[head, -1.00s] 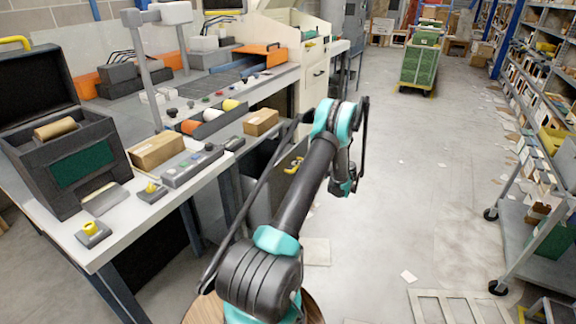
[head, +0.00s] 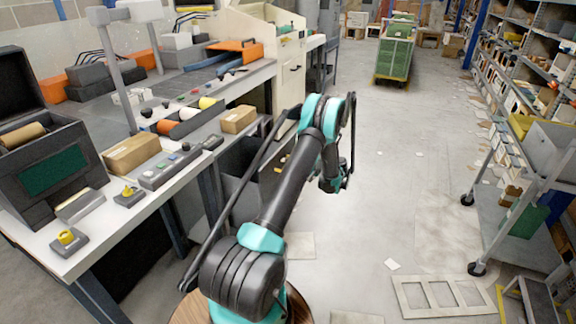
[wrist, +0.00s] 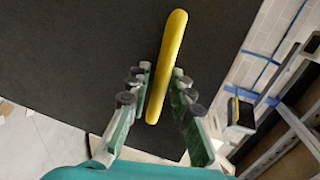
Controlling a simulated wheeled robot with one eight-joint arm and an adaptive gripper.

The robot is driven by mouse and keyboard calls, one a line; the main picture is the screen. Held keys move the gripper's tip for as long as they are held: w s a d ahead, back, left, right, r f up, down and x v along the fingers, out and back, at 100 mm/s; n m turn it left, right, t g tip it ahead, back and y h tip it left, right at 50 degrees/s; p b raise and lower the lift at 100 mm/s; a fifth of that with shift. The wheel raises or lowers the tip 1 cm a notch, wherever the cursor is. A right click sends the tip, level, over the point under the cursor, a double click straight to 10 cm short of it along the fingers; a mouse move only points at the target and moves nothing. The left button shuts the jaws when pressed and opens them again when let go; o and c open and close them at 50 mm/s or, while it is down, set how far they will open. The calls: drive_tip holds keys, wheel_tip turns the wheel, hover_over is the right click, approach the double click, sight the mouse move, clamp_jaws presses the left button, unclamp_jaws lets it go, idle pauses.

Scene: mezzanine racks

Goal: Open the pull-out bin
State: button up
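The pull-out bin's dark front (head: 272,178) shows under the workbench in the head view, left of my arm and partly hidden by it. In the wrist view the dark front (wrist: 80,50) fills much of the picture. Its yellow bar handle (wrist: 169,60) runs nearly upright there, leaning a little to the right at the top. My gripper (wrist: 160,82) is open, with one finger on each side of the handle's lower part and small gaps visible. In the head view my gripper (head: 334,182) is at the arm's far end, and its fingers are too small to read.
The workbench (head: 95,232) on the left holds a black case (head: 45,165), cardboard boxes (head: 131,153) and control buttons. A grey cart (head: 520,225) and shelving stand at the right. A pallet (head: 445,297) lies on the floor at front right. The middle aisle is mostly clear.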

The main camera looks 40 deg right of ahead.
drive_tip(key=v, duration=1.2)
drive_tip(key=shift+f, duration=0.1)
drive_tip(key=shift+w, duration=0.1)
